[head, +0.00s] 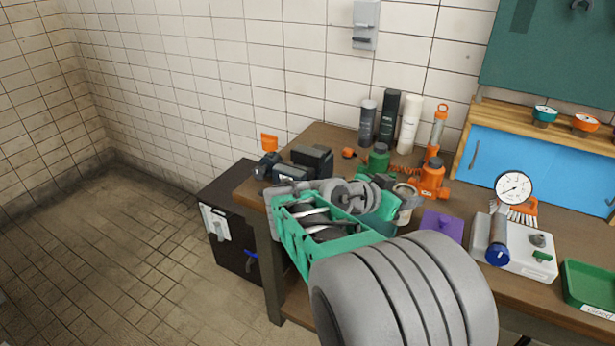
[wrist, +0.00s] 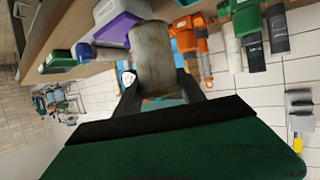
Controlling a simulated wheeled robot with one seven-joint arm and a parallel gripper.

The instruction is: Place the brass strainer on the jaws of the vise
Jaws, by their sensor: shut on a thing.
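A dull tan-grey cylinder, likely the brass strainer (wrist: 152,50), is between the two dark fingers of my gripper (wrist: 156,84) in the wrist view. The gripper is shut on it. In the head view a pale rounded part of the strainer (head: 407,194) shows at the end of my arm, above the workbench (head: 320,136); my arm covers much of it. My arm hides part of the bench's left front.
An orange bottle jack (head: 432,180), a green-topped object (head: 378,157) and several spray cans (head: 388,117) stand behind my gripper.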

